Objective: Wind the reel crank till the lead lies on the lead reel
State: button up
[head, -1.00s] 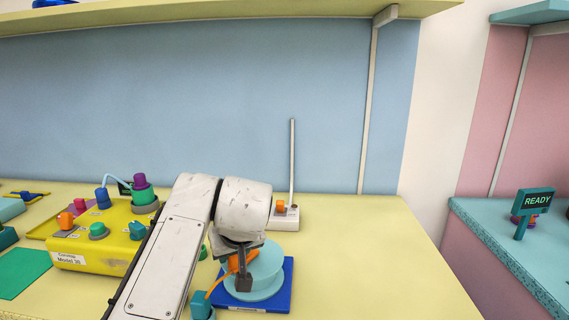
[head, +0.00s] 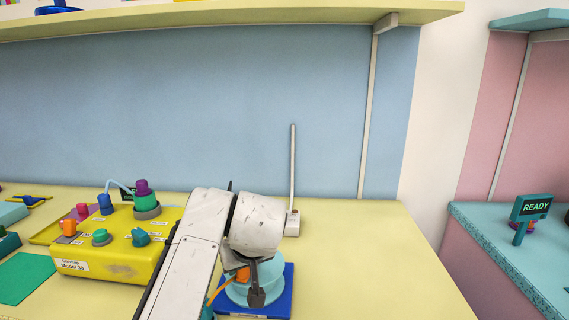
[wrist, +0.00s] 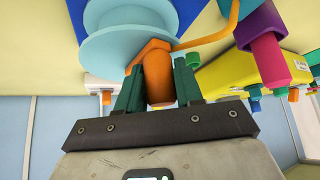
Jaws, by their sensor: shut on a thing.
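The lead reel (head: 237,296) is a pale blue spool on a dark blue base (head: 284,295); it also shows at the top of the wrist view (wrist: 120,50). The orange reel crank (head: 243,274) is on the reel, partly hidden by my gripper in the head view. My gripper (head: 256,292) is shut on the crank's orange knob (wrist: 160,88), which sits between its dark green fingers in the wrist view. The orange lead (wrist: 215,38) runs off the reel's side in the wrist view. How much lead lies on the reel is hidden.
A yellow box (head: 110,262) with coloured knobs stands left of my arm. A white block with a thin upright post (head: 293,180) is behind the reel. The table right of the blue base is clear. A READY sign (head: 534,206) stands on the far right counter.

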jog(key=shift+s+d+f, duration=0.15)
jog(key=shift+d+f, duration=0.05)
jog(key=shift+f, duration=0.35)
jog(key=shift+d+r+p, duration=0.1)
jog(key=shift+d+p, duration=0.4)
jog(key=shift+s+d, duration=0.1)
jog(key=shift+d, duration=0.1)
jog(key=shift+w+d+r+p, duration=0.2)
jog(key=shift+w+d+p, duration=0.05)
jog(key=shift+d+p, duration=0.3)
jog(key=shift+w+d, duration=0.15)
jog(key=shift+d, duration=0.05)
